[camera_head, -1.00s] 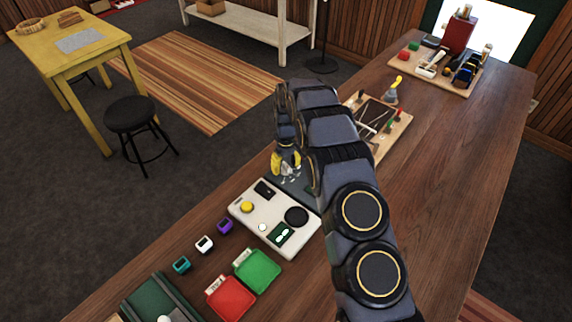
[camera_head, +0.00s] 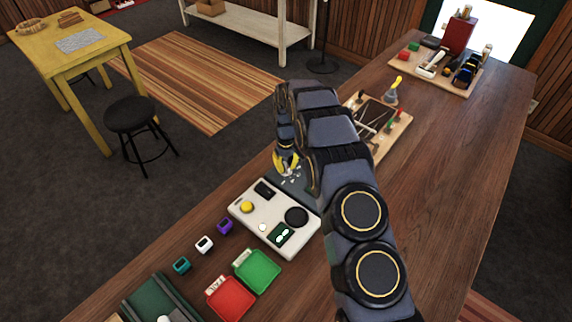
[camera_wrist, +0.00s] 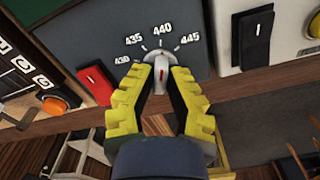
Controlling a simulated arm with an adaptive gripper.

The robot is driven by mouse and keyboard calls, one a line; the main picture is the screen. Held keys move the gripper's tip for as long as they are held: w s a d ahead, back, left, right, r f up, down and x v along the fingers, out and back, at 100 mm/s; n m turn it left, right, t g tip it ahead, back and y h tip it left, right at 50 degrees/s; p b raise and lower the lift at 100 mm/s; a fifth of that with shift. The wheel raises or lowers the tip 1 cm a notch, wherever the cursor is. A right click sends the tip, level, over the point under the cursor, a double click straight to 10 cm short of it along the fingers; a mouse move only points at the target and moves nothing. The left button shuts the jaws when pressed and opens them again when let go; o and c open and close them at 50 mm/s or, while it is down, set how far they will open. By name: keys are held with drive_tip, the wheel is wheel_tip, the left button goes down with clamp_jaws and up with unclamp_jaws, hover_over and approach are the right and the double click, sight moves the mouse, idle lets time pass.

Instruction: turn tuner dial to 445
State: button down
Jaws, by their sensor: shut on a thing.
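The tuner dial (camera_wrist: 160,72) is a small pale round knob with a red mark, set on a dark grey panel (camera_wrist: 85,45). White labels 430, 435, 440 and 445 fan out around it. The red mark stands nearly upright in the wrist view, roughly toward 440. My gripper (camera_wrist: 160,80) has its yellow fingers on either side of the knob, shut on it. In the head view my gripper (camera_head: 286,165) is low over the dark panel (camera_head: 300,185), and my arm hides part of this area. The dial is hidden there.
A white box (camera_head: 272,225) with a yellow button and black dial stands beside the panel. Green (camera_head: 259,268) and red (camera_head: 232,297) trays and small clip-on devices (camera_head: 204,245) lie nearer. A wooden board with tools (camera_head: 392,128) is beyond. The table's right side is clear.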

sight(286, 164)
drive_tip(key=shift+f+m, duration=0.15)
drive_tip(key=shift+m, duration=3.05)
drive_tip(key=shift+s, duration=0.1)
drive_tip(key=c, duration=1)
unclamp_jaws()
drive_tip(key=shift+c, duration=0.2)
wheel_tip(286, 164, up, 12)
